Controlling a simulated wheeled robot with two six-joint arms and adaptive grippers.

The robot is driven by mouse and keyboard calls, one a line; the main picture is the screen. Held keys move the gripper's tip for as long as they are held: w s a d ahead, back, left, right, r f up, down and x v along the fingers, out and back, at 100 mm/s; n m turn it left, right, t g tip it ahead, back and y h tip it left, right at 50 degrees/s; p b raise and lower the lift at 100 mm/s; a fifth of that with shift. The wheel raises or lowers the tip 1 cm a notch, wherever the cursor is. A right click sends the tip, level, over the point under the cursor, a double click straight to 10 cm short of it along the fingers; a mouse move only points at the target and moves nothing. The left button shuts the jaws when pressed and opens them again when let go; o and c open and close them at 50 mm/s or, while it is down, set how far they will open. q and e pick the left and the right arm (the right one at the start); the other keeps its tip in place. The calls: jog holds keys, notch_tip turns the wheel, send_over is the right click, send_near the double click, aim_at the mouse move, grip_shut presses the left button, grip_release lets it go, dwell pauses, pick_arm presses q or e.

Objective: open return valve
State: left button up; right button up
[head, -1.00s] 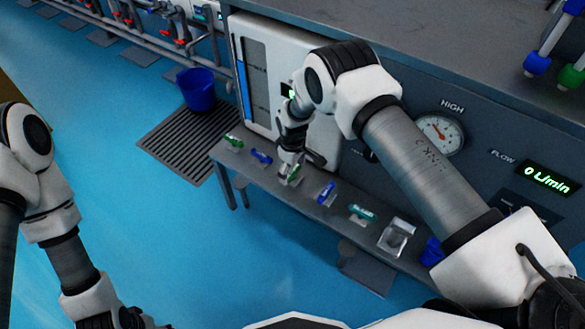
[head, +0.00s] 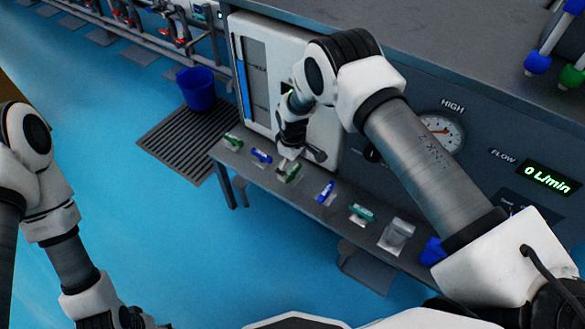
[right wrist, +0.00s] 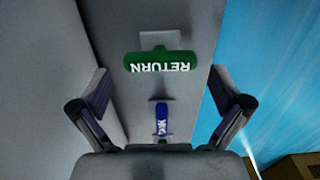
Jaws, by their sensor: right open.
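The return valve has a green handle (right wrist: 160,66) with upside-down RETURN lettering in the right wrist view. In the head view it is the green handle (head: 292,173) on the low grey shelf, just below my right gripper (head: 303,158). In the right wrist view my right gripper (right wrist: 161,95) is open, its fingers wide apart on either side, and the handle lies ahead between their lines. Nothing is between the fingers. My left gripper (head: 124,318) is at the bottom edge of the head view, mostly cut off.
Neighbouring blue (head: 326,191) and green (head: 361,212) handles stand along the same shelf (head: 246,168). The cabinet front with a gauge (head: 441,132) rises close behind. A blue bucket (head: 197,90) stands by a floor grate. The blue floor in front is clear.

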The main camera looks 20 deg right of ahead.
aim_at(293, 171)
notch_tip(293, 171, up, 10)
dwell(0.6)
